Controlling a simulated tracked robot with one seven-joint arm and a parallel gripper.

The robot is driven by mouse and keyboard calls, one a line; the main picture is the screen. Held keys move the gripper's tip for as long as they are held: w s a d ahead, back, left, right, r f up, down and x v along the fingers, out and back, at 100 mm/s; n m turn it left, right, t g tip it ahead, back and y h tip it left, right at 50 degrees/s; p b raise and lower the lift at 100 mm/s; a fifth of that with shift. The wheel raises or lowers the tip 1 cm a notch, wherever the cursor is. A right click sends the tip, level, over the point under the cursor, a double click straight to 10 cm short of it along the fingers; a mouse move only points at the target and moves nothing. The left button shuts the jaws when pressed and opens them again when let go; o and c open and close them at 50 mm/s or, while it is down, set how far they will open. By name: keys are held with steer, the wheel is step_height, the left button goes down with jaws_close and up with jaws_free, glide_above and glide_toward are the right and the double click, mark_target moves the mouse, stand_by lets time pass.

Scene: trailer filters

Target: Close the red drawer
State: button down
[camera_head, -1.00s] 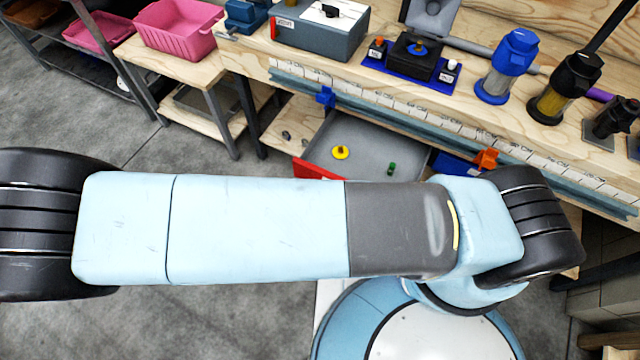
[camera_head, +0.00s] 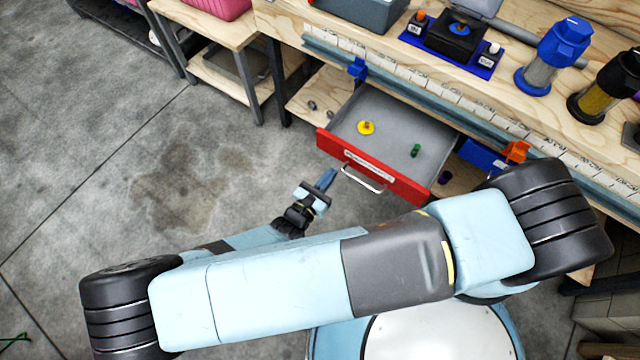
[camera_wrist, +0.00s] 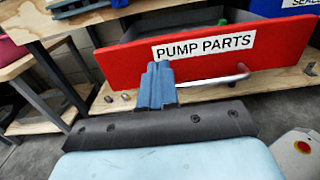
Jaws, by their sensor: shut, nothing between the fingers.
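The red drawer (camera_head: 368,172) stands pulled out from under the wooden workbench in the head view. Its grey tray holds a yellow part (camera_head: 366,128) and a small green part (camera_head: 415,151). A metal handle (camera_head: 362,179) is on its front. In the wrist view the red front (camera_wrist: 200,50) bears a "PUMP PARTS" label, with the handle (camera_wrist: 225,77) below it. My gripper (camera_head: 327,180) is shut and empty, just left of the handle in the head view. In the wrist view its blue fingers (camera_wrist: 157,85) overlap the red front and handle's left end; I cannot tell whether they touch.
The workbench (camera_head: 400,60) carries a grey box, a blue switch panel (camera_head: 450,48) and filter housings (camera_head: 550,55). A blue drawer with an orange latch (camera_head: 515,151) is right of the red one. A small wooden table (camera_head: 225,35) stands left. The floor at left is clear.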

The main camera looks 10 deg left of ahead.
mark_target(349, 151)
steer(key=x, duration=0.7)
steer(key=shift+w+d, duration=0.15)
steer(key=shift+w, duration=0.15)
